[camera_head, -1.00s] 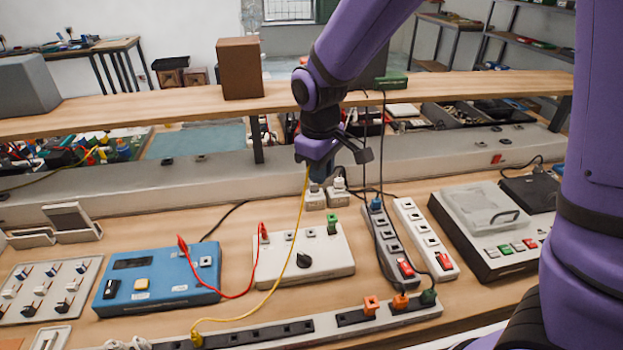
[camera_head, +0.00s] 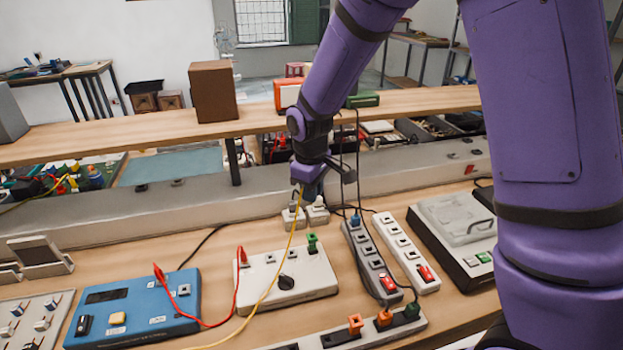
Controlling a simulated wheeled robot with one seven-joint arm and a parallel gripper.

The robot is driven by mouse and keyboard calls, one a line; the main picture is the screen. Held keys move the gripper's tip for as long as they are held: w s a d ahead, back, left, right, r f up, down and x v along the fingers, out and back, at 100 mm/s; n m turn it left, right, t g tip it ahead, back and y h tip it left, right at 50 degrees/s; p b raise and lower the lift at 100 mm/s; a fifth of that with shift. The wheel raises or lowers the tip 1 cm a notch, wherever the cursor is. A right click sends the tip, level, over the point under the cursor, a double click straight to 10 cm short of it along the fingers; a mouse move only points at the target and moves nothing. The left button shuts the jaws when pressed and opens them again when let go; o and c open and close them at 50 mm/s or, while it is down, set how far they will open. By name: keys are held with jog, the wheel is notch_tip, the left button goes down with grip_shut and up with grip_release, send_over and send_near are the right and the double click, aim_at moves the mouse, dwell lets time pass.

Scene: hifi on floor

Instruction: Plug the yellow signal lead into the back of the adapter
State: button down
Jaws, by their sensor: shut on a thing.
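Two small white adapters stand right below the gripper at the foot of the grey rail: the left adapter (camera_head: 292,217) and the right adapter (camera_head: 317,212). The gripper is over them, close to their tops. I cannot tell whether the held plug touches either one.
A white box (camera_head: 285,279) with a green plug and a blue box (camera_head: 133,309) joined by a red lead stand in front. Power strips (camera_head: 370,262) lie to the right. A shelf (camera_head: 150,133) with a brown box (camera_head: 212,92) crosses behind. Black cables hang beside the gripper.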

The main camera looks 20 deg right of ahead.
send_over(313, 240)
jog(key=f, duration=0.7)
jog(key=shift+w+f, duration=0.4)
jog(key=shift+f, duration=1)
jog(key=shift+f, duration=1)
dwell(2.6)
jog(key=c, duration=1)
grip_release()
jog(key=shift+s+a+r, duration=0.1)
jog(key=shift+r, duration=2.55)
jog(key=shift+s+a+r, duration=0.1)
jog(key=shift+s+r, duration=0.05)
jog(key=shift+r, duration=2.45)
jog(key=shift+s+a+r, duration=0.1)
jog(key=shift+r, duration=2.55)
